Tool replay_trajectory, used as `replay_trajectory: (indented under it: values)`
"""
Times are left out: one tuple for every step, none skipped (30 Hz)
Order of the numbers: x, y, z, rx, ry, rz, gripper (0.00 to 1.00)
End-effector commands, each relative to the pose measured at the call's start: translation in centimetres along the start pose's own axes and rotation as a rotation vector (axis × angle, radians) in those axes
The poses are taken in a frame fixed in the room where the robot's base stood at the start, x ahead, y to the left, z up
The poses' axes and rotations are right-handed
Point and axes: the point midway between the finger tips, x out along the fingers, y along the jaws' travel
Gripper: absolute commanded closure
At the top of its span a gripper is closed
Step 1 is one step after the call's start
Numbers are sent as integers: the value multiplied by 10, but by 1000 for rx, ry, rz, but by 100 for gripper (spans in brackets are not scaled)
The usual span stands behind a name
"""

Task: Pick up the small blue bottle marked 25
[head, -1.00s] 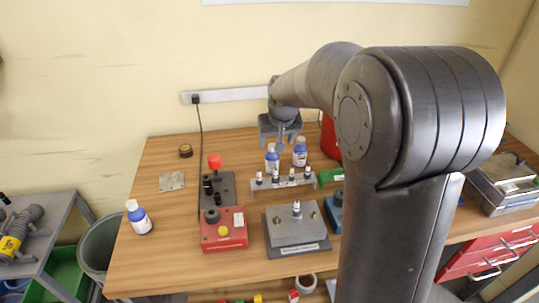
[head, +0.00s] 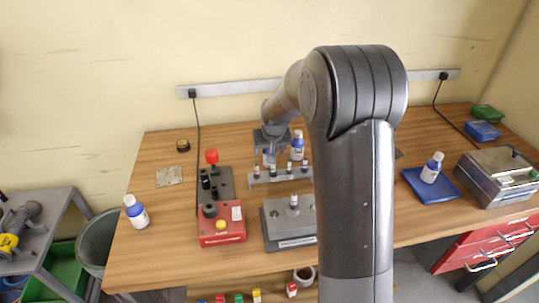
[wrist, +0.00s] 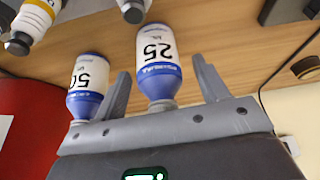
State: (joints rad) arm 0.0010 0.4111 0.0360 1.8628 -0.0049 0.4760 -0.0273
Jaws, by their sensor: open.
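The small blue bottle marked 25 (wrist: 158,60) has a white label and blue ends. In the wrist view it appears upside down between the two spread fingers of my gripper (wrist: 161,66), with a gap on each side. A similar bottle marked 50 (wrist: 87,85) is just outside one finger. In the head view my gripper (head: 271,143) is at the back of the bench, over the left bottle (head: 268,160), which it partly hides. The bottle to its right (head: 297,147) stands clear and upright.
A grey rack (head: 282,179) with several small vials stands in front of the bottles. Other blue bottles stand at the bench's left (head: 137,213) and on a blue tray (head: 447,188) at right. A red control box (head: 222,230) sits in front.

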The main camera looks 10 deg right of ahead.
Motion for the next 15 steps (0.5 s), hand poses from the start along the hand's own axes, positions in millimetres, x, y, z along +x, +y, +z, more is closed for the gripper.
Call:
replay_trajectory:
  values:
    - [4, 0, 0, 0, 0, 0, 33]
    - [4, 0, 0, 0, 1, 0, 33]
    - [5, 0, 0, 0, 2, 0, 33]
    - [5, 0, 0, 0, 2, 0, 33]
    - [5, 0, 0, 0, 2, 0, 33]
    - [5, 0, 0, 0, 2, 0, 33]
    - [5, 0, 0, 0, 2, 0, 33]
    - [5, 0, 0, 0, 2, 0, 33]
    - [5, 0, 0, 0, 2, 0, 34]
    - [5, 0, 0, 0, 1, 0, 36]
    - [5, 0, 0, 0, 1, 0, 39]
    - [5, 0, 0, 0, 1, 0, 42]
    - [5, 0, 0, 0, 1, 0, 44]
    - [5, 0, 0, 0, 1, 0, 47]
    - [5, 0, 0, 0, 1, 0, 50]
